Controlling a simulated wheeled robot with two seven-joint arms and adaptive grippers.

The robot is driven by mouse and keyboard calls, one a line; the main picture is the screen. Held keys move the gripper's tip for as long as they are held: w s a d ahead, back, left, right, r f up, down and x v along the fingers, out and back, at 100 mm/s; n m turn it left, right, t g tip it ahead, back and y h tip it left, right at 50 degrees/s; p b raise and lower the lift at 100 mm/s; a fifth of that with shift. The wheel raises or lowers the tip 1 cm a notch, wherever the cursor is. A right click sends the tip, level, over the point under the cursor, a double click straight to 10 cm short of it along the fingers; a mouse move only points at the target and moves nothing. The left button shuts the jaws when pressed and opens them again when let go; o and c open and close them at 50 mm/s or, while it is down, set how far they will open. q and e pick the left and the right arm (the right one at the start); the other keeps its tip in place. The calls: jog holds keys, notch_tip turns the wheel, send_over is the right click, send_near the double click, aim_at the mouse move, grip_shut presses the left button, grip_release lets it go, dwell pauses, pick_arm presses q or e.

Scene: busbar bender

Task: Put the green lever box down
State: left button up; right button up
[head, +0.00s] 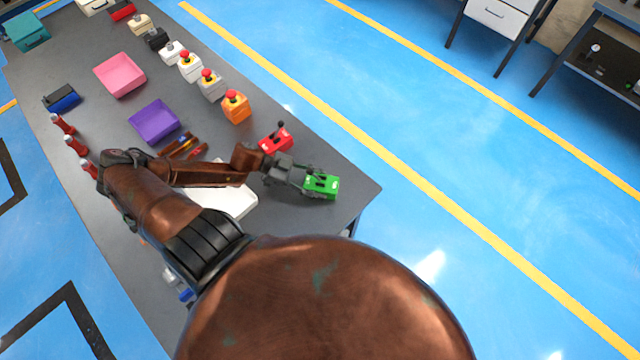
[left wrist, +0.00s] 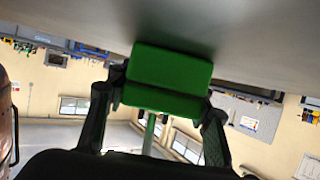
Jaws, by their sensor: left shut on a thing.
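The green lever box (head: 326,187) is at the right end of the grey table, near its edge, in the head view. My left gripper (head: 308,183) is shut on it, with fingers on either side. In the left wrist view the box (left wrist: 168,68) sits between the two fingers (left wrist: 160,102), with its lever pointing down in the picture. The grey table surface (left wrist: 260,40) fills the top there, with a shadow close to the box. I cannot tell whether the box touches the table. My right gripper is not in view.
A red lever box (head: 276,140) stands just behind my left gripper. An orange button box (head: 236,106) heads a row of several boxes. A purple tray (head: 154,122), a pink tray (head: 120,74) and a white tray (head: 236,203) are further left. Bare table (head: 335,160) lies around the green box.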

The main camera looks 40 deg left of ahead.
pick_arm(q)
jog(key=o, duration=1.4)
jog(key=shift+r, duration=0.1)
jog(key=v, duration=1.2)
